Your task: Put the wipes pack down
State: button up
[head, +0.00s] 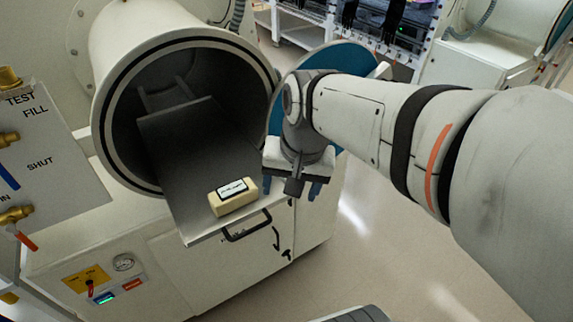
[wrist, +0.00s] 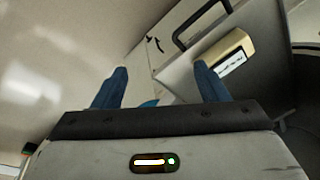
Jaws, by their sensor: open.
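The wipes pack (head: 233,196) is a small cream block with a dark-edged white label on top. It lies on the grey sliding tray (head: 190,150), close to the tray's front edge. In the wrist view the pack (wrist: 228,50) is at the upper right, beyond the right finger. My gripper (head: 291,188) is open and empty, with blue fingers pointing down. It is to the right of the pack and apart from it. The wrist view also shows the open fingers (wrist: 160,85) with nothing between them.
The tray extends out of a round open chamber (head: 105,120), with a black handle (head: 246,228) at its front. A blue round door (head: 345,62) stands open behind my arm. A valve panel (head: 45,150) is at the left. The floor (head: 370,240) at lower right is mostly clear.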

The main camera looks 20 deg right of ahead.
jog(key=s+n, duration=0.1)
jog(key=s+d+f+n+t, duration=0.1)
jog(key=s+d+f+n+h, duration=0.1)
jog(key=n, duration=0.1)
jog(key=shift+s+d, duration=0.1)
jog(key=shift+d, duration=0.05)
jog(key=shift+c, duration=0.5)
dwell(0.8)
